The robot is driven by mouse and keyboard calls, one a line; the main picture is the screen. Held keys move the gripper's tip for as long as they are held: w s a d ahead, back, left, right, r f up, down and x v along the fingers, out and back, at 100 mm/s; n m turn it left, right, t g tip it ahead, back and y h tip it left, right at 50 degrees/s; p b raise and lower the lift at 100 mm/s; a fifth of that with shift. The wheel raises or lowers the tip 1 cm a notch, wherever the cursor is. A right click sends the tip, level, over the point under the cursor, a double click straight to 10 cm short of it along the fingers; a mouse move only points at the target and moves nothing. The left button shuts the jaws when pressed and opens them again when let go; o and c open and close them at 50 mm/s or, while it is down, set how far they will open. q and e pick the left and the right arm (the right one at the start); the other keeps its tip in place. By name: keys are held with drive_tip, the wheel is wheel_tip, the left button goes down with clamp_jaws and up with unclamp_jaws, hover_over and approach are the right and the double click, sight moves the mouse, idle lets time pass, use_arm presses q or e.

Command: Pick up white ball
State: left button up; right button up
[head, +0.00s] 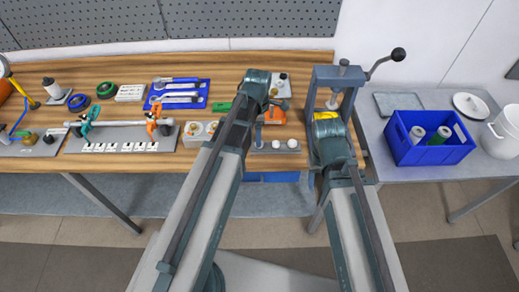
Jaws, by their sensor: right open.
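Two small white balls, one at the left (276,144) and one at the right (292,143), rest on a narrow grey tray (262,150) near the front edge of the wooden workbench (230,60). My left gripper (257,78) is over the bench, beyond and to the left of the balls. Its fingers are too small and dark to read. My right gripper (326,116) is at the press, to the right of the balls and apart from them. It is open, and its fingers are hard to make out. My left forearm hides part of the bench and the tray's left end.
A grey press (348,82) with a black-knobbed lever stands at the bench's right end. An orange clamp (274,115) is behind the balls. A blue tool tray (178,93) lies left. A blue crate (428,152) with rolls and a white pitcher (503,135) occupy the right table.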

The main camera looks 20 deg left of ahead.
use_arm(q)
drive_tip(key=shift+f, duration=0.15)
drive_tip(key=shift+f, duration=0.1)
drive_tip(key=f+b, duration=0.5)
drive_tip(key=shift+w+d, duration=0.15)
drive_tip(key=shift+w, duration=0.2)
clamp_jaws()
